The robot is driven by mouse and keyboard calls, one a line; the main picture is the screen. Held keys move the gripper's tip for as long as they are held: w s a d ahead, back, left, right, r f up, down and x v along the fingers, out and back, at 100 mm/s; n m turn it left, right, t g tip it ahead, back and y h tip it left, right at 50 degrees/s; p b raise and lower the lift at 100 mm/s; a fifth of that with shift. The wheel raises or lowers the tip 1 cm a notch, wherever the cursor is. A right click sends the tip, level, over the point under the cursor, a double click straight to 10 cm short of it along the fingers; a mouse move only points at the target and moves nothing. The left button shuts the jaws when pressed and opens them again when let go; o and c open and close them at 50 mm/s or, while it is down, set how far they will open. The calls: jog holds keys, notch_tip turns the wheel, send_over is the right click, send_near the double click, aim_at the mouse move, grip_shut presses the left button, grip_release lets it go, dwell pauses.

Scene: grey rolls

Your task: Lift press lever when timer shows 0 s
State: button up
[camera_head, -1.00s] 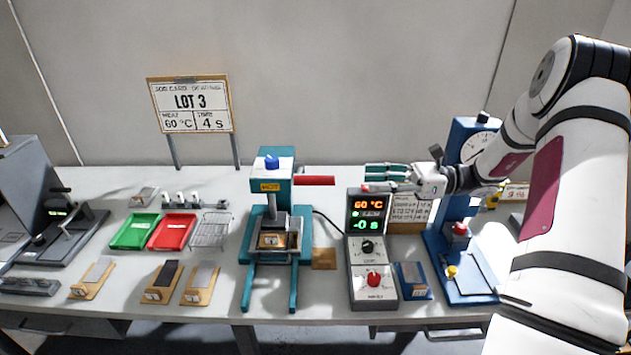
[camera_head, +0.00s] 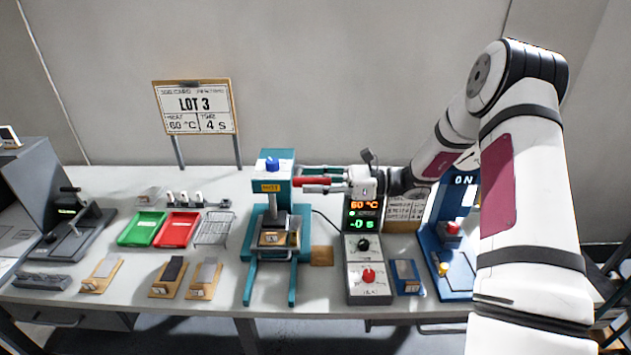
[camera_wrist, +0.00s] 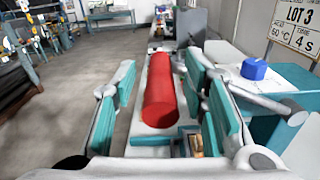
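The teal press (camera_head: 274,225) stands mid-bench with a blue knob on top. Its red lever (camera_head: 312,181) sticks out level to the right. The timer box (camera_head: 363,224) beside it shows 60 °C and -0 s. My gripper (camera_head: 322,179) is at the lever from the right. In the wrist view, the red lever (camera_wrist: 160,92) lies between the two teal-padded fingers of my gripper (camera_wrist: 170,95), with gaps visible on both sides, so the gripper is open around it. A small piece (camera_head: 272,238) sits under the press head.
A lot card sign (camera_head: 196,107) stands behind. Green (camera_head: 141,229) and red trays (camera_head: 177,230) and a wire rack (camera_head: 214,229) lie left of the press. A blue stand (camera_head: 448,240) is to the right, partly behind my arm.

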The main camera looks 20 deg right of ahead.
grip_shut()
jog(key=shift+w+r, duration=0.1)
jog(key=shift+r, duration=0.05)
